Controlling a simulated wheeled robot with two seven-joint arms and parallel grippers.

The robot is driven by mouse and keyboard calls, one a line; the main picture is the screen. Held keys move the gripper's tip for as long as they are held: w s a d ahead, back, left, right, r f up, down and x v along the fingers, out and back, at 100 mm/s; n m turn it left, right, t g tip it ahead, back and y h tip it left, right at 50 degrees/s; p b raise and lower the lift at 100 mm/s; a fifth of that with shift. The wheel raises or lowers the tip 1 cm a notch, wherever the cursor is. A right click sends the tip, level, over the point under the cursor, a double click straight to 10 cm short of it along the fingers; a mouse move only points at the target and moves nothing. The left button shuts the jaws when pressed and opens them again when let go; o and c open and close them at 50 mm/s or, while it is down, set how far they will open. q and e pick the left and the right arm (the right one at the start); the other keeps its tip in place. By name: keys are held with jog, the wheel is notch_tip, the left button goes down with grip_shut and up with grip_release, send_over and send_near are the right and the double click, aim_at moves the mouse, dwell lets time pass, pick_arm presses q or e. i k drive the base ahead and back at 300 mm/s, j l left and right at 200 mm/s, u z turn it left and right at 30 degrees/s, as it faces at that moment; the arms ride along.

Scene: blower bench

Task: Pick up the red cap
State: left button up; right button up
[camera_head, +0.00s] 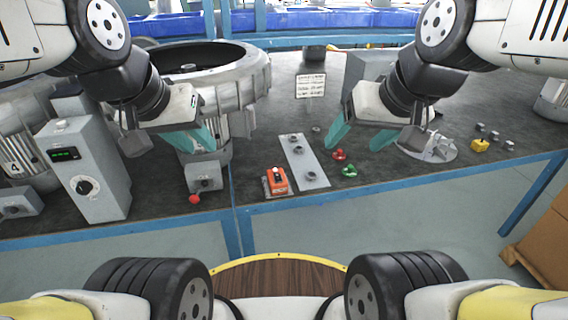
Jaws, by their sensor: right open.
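The red cap (339,155) lies on the dark bench top, just right of a light metal plate (300,158). A green cap (349,171) lies just in front of it. My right gripper (357,147) is open and empty, with its teal fingers pointing down; in the picture its left fingertip is just above the red cap. I cannot tell their exact height difference. My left gripper (198,147) looks open and empty, far to the left of the cap, in front of a grey blower housing.
An orange button box (277,181) stands left of the plate, which carries several round fittings. A grey control box (86,168) stands at the left. A yellow part (480,145) and small metal pieces lie at the right. The blue bench edge (400,187) runs in front.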

aim_at(338, 155)
jog(key=i+l+u, duration=0.1)
jog(key=i+l, duration=0.15)
jog(key=i+l+u, duration=0.1)
jog(key=i+l, duration=0.15)
jog(key=l, duration=0.2)
jog(key=i+l+u, duration=0.1)
jog(key=i+l, duration=0.15)
jog(key=l, duration=0.1)
